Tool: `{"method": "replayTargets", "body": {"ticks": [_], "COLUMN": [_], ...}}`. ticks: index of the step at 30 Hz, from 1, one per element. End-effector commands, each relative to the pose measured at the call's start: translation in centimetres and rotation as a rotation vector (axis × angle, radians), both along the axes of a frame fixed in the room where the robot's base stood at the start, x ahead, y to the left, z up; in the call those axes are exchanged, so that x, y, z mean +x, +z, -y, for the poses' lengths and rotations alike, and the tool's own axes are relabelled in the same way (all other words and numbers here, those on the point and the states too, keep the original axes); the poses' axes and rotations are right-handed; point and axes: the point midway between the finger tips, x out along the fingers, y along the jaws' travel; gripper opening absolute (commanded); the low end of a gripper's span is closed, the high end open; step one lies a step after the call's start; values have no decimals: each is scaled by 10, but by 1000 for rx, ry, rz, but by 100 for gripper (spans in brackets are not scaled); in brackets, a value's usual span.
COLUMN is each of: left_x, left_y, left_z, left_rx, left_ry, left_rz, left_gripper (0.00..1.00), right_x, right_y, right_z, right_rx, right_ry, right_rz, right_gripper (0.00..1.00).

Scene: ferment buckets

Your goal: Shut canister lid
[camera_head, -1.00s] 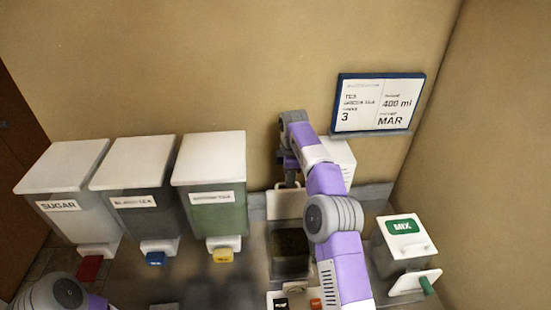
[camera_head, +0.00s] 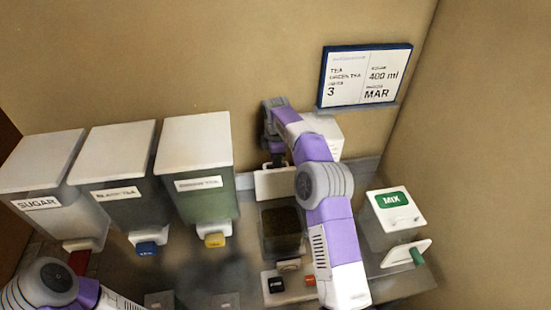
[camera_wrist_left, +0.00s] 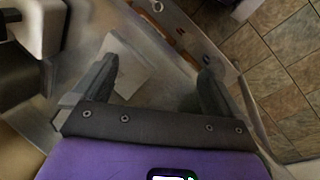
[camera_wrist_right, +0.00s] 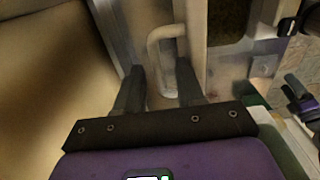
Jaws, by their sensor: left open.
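The canister (camera_head: 282,247) is a dark box with brown contents, in the middle of the counter in the head view. Its pale lid (camera_head: 276,184) stands raised at the back, so the top is open. My right gripper (camera_head: 277,162) reaches down at the lid's upper edge, partly hidden by its own arm. My left gripper (camera_wrist_left: 158,72) is open and empty above a pale, blurred surface in the left wrist view.
Three lidded bins, sugar (camera_head: 37,200), black tea (camera_head: 113,203) and green tea (camera_head: 199,196), stand at left. A MIX container (camera_head: 392,215) stands at right. A base with buttons (camera_head: 290,283) lies before the canister. A sign (camera_head: 365,76) hangs on the wall.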

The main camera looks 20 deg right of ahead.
Motion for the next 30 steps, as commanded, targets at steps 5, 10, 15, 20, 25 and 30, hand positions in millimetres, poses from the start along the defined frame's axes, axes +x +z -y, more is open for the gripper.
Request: {"method": "replayTargets", "body": {"ticks": [5,10,15,20,25,30], "left_x": [0,0,0,0,0,0], "left_y": [0,0,0,0,-1,-10], "left_z": [0,0,0,0,0,0], "left_rx": [0,0,0,0,0,0], "left_ry": [0,0,0,0,0,0], "left_rz": [0,0,0,0,0,0], "left_gripper": [100,100,100,100,100,100], "right_x": [0,0,0,0,0,0], "right_y": [-1,0,0,0,0,-1], "right_z": [0,0,0,0,0,1], "right_rx": [0,0,0,0,-1,-6], "right_ry": [0,0,0,1,2,0], "right_rz": [0,-1,-1,0,2,22], "right_gripper": [38,16,0,0,0,0]}}
